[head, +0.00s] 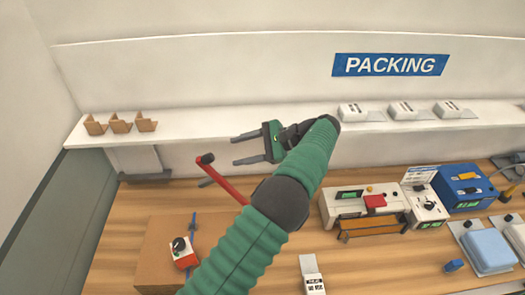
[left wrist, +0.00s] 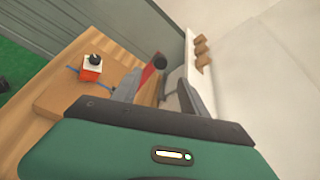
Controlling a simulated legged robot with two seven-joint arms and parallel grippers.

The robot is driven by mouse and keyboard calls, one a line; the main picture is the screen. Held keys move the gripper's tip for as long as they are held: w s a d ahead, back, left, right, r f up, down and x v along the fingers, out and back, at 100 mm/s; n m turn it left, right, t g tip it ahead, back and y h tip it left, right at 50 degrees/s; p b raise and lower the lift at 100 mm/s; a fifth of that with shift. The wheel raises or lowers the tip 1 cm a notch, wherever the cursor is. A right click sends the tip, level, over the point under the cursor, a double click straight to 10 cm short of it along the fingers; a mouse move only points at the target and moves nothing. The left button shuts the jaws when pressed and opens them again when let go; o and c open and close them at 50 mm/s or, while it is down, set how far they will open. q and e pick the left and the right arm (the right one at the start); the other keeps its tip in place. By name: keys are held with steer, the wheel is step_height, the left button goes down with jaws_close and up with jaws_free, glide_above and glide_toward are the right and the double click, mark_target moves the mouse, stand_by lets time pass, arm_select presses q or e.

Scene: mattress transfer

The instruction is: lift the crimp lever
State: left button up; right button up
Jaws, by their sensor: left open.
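The crimp lever is a red bar (head: 228,180) with a black knob (head: 206,158) at its upper end, tilted up and to the left in the head view. Its lower end is hidden behind my left arm. My left gripper (head: 234,150) is open and empty, its two grey fingers pointing left, just right of and above the knob in the picture. In the left wrist view the red bar (left wrist: 148,76) and the black knob (left wrist: 160,62) show beyond the fingers, roughly between them. I see no contact. My right gripper is not in view.
A brown board (head: 150,250) with a red and white knob box (head: 183,252) lies at the left of the wooden bench. A white shelf (head: 190,127) runs behind, with several cardboard pieces (head: 120,123). Machines, including a blue one (head: 465,187), stand at the right.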

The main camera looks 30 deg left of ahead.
arm_select(q)
steer(key=p+v, duration=0.5)
steer(key=v, duration=0.3)
steer(key=shift+d, duration=0.3)
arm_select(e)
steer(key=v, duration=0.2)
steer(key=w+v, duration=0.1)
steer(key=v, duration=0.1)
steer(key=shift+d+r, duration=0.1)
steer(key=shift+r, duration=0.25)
arm_select(q)
steer(key=shift+w, duration=0.1)
steer(key=shift+w, duration=0.1)
